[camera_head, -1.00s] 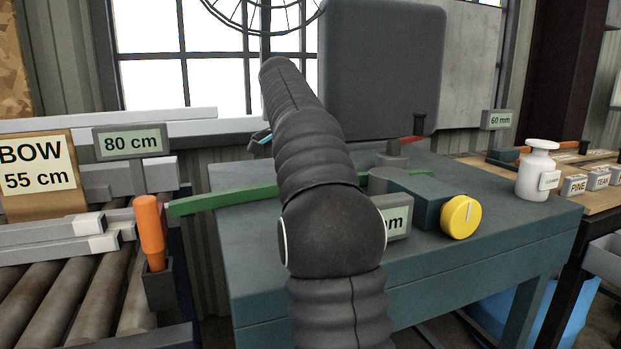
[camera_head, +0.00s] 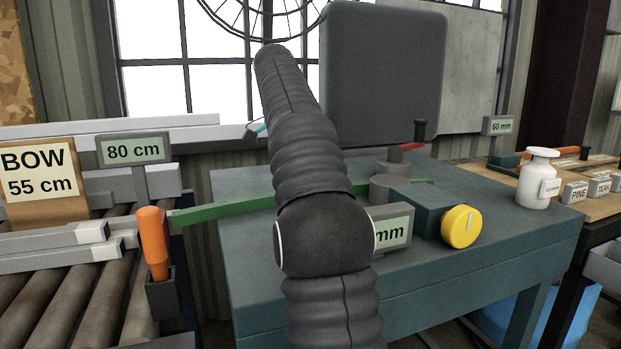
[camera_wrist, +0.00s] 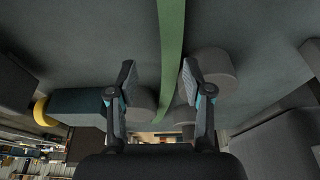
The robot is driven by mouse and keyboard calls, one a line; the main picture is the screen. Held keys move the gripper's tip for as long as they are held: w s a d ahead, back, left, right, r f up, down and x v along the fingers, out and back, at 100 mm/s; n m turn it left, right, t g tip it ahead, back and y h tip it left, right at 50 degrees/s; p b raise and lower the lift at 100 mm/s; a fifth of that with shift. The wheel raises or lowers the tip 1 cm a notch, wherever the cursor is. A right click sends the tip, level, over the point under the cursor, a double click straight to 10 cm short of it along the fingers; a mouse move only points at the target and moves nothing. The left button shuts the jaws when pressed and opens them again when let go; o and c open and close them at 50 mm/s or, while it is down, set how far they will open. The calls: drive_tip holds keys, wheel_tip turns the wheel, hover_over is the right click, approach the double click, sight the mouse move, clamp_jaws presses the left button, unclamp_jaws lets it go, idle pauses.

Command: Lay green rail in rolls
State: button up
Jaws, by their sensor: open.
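The green rail (camera_head: 225,208) runs from the left bench edge, behind my arm, toward the grey rolls (camera_head: 385,187) of the bending machine on the teal bench. Its right end shows just past the rolls. In the wrist view the rail (camera_wrist: 171,45) runs lengthwise down the picture, between a left roll (camera_wrist: 141,108) and a larger right roll (camera_wrist: 212,70). My gripper (camera_wrist: 158,78) is open, with one finger on each side of the rail in the picture. I cannot tell whether it touches the rail or how far above it is. In the head view my arm hides the middle of the rail.
The machine has a yellow knob (camera_head: 461,226) and a dark handle (camera_head: 419,132). An orange-handled tool (camera_head: 152,240) stands in a holder by the rail's left end. A white bottle (camera_head: 539,178) stands at the bench's right. The front bench top is mostly clear.

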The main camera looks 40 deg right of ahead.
drive_tip(key=shift+a+r, duration=0.15)
drive_tip(key=shift+r, duration=0.3)
drive_tip(key=w+a, duration=0.1)
drive_tip(key=a, duration=0.3)
drive_tip(key=w+a, duration=0.1)
drive_tip(key=a, duration=0.6)
drive_tip(key=shift+w+a+f, duration=0.1)
drive_tip(key=shift+w+a, duration=0.25)
drive_tip(key=shift+w, duration=0.05)
